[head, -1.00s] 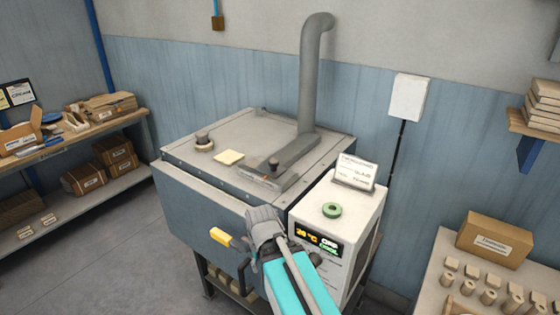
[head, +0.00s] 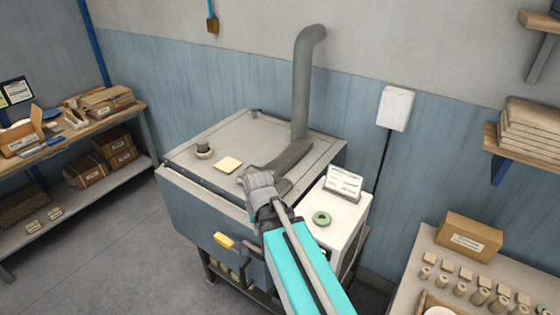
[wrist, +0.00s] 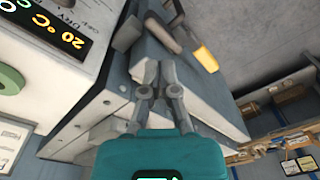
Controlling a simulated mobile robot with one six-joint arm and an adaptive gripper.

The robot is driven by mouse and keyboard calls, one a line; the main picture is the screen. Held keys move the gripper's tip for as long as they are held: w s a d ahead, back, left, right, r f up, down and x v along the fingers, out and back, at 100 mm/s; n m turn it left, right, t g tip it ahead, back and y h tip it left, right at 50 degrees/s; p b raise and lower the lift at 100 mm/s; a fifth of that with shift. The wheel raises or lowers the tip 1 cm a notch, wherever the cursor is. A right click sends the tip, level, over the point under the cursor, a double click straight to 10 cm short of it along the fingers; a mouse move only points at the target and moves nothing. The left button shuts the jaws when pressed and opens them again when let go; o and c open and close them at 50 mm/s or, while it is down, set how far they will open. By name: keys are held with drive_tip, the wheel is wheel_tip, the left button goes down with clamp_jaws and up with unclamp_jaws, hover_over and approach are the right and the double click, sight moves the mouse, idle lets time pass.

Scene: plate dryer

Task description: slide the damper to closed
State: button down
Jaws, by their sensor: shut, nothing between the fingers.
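The grey dryer (head: 210,195) stands in the middle of the head view, its lid flat and its front door shut. The damper sits at the foot of the bent flue duct (head: 290,158) on the lid; my gripper and wrist now hide its knob and slide plate in the head view. My gripper (head: 256,178) is shut and empty, over the front right part of the lid. In the wrist view its fingers (wrist: 160,72) are together, with the dryer's pale edge and front beyond. I cannot tell whether it touches the damper, or the damper's position.
A control box with a green ring (head: 321,218) and a white card (head: 343,183) stands right of the lid. A yellow-tipped handle (head: 224,240) sticks out in front. The lid also bears a round knob (head: 203,151) and a cream pad (head: 228,164).

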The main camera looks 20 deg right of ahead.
sight(280, 180)
wheel_tip(280, 180, up, 5)
drive_tip(key=w+d+m+p, duration=0.2)
drive_tip(key=w+p, duration=0.1)
drive_tip(key=p, duration=0.1)
drive_tip(key=w+d+r+m+t+y, duration=0.1)
drive_tip(key=w+d+r+m+y, duration=0.1)
drive_tip(key=w+d+m, duration=0.2)
drive_tip(key=w+d+r+m+t+y, duration=0.1)
drive_tip(key=w+d+m, duration=0.3)
drive_tip(key=d+m, duration=0.5)
drive_tip(key=w+d+r+m+t+y+p, duration=0.1)
drive_tip(key=w+d+r+m+y, duration=0.2)
drive_tip(key=d+m, duration=0.4)
drive_tip(key=w+d, duration=0.1)
drive_tip(key=d, duration=0.1)
drive_tip(key=shift+d+y, duration=0.3)
drive_tip(key=shift+y, duration=0.1)
drive_tip(key=shift+w+a+f, duration=0.1)
